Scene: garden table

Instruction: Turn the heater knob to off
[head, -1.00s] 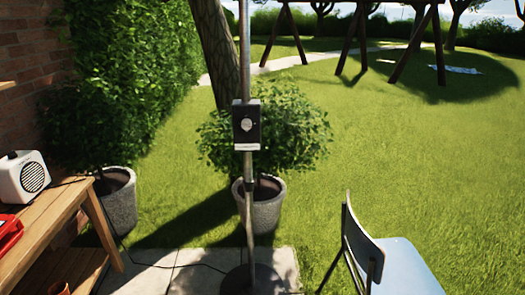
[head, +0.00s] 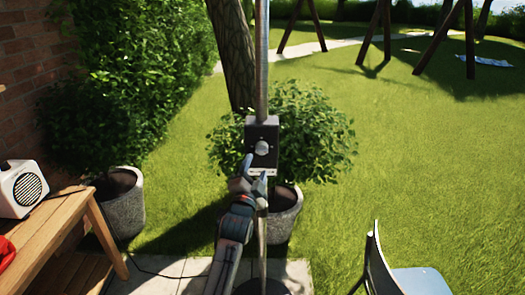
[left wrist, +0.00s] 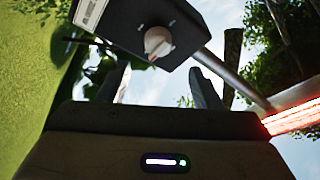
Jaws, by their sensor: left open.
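The heater's dark control box (head: 272,132) is fixed on a metal pole in the middle of the head view. A round pale knob (head: 262,148) sits on its front face. In the left wrist view the knob (left wrist: 158,41) has a raised grip with a small red mark at one end. My left gripper (head: 254,168) is in front of the box, just below the knob. Its two fingers (left wrist: 158,85) stand apart with nothing between them, and the knob shows beyond the tips. My right gripper does not show.
The heater pole (head: 262,60) rises above the box; a glowing red bar (left wrist: 295,118) shows in the left wrist view. A wooden table (head: 75,215) with a white radio (head: 22,188) stands left. A chair (head: 405,278) stands at lower right. Potted bushes (head: 305,130) are behind.

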